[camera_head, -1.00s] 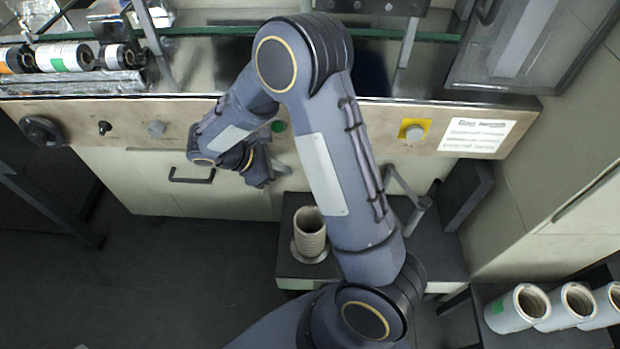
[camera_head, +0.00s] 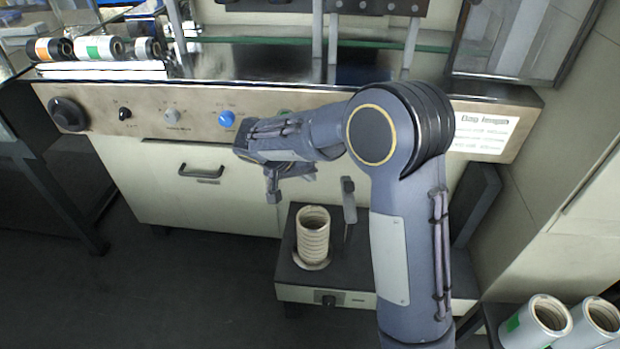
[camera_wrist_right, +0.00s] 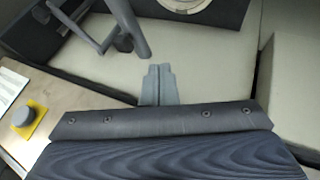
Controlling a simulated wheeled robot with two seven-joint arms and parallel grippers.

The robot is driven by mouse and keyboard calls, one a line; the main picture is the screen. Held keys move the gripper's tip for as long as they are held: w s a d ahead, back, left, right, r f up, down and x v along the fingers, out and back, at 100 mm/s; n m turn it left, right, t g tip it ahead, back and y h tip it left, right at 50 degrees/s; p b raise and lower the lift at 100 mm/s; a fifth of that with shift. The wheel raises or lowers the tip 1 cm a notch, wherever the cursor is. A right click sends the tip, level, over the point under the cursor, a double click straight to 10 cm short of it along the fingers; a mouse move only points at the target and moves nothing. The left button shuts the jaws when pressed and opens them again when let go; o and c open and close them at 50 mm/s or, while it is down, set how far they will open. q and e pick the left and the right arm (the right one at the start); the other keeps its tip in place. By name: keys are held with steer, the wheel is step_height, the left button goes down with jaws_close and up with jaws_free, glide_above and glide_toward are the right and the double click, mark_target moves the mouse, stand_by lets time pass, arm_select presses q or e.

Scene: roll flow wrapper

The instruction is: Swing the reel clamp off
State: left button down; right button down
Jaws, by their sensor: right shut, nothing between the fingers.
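A beige ribbed reel core (camera_head: 313,240) stands upright on a round base on the low dark-topped unit (camera_head: 290,277) below the front panel. A grey clamp lever (camera_head: 349,200) stands just right of the core, apart from it in the head view. In the right wrist view a grey bent bar (camera_wrist_right: 128,28), likely this lever, shows at the top, beyond the fingers. My right gripper (camera_head: 273,192) is shut and empty, above and left of the core; its closed fingertips show in the wrist view (camera_wrist_right: 159,75). My left gripper is out of view.
The front panel (camera_head: 190,112) carries knobs and a blue button (camera_head: 226,119). Film rolls (camera_head: 98,48) lie on top at the left. White rolls (camera_head: 537,322) stand at the lower right. The floor (camera_head: 150,300) left of the unit is clear.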

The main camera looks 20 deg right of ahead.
mark_target(342, 188)
steer(key=d+f+b, duration=0.1)
steer(key=d, duration=0.1)
steer(key=d+f+b, duration=0.1)
steer(key=d+f, duration=0.3)
steer(key=d, duration=0.1)
steer(key=shift+s+d+b, duration=0.1)
steer(key=shift+s+b, duration=0.25)
steer(key=shift+b, duration=0.05)
steer(key=shift+d+m+g, duration=0.95)
steer(key=shift+m+g, duration=0.05)
steer(key=shift+m, duration=0.4)
